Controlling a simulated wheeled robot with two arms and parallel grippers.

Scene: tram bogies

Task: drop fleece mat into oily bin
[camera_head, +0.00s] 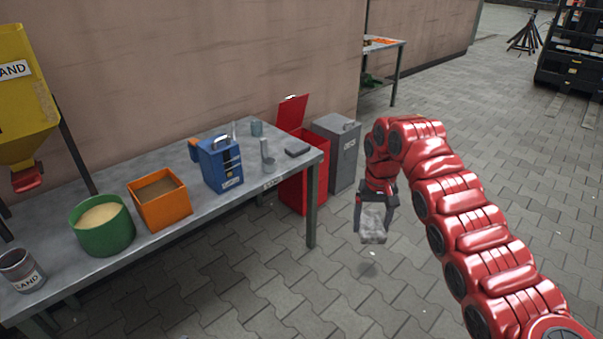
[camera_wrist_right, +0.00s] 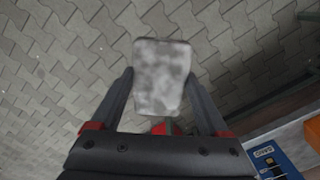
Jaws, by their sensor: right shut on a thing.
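The fleece mat (camera_head: 373,226) is a small grey, mottled piece hanging in my right gripper (camera_head: 376,208), over the paved floor. In the right wrist view the mat (camera_wrist_right: 161,75) sits between the two dark fingers, and the right gripper (camera_wrist_right: 160,95) is shut on it. The red bin (camera_head: 303,170) stands at the right end of the bench with its red lid raised. Its inside is hidden. I cannot read a label on it. The gripper is to the right of the bins and nearer to me. My left gripper is not in view.
A closed grey bin (camera_head: 341,150) stands right of the red one. The long grey bench (camera_head: 240,200) carries a blue box (camera_head: 220,162), an orange box (camera_head: 160,200), a green tub (camera_head: 103,226) and a metal can (camera_head: 20,270).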

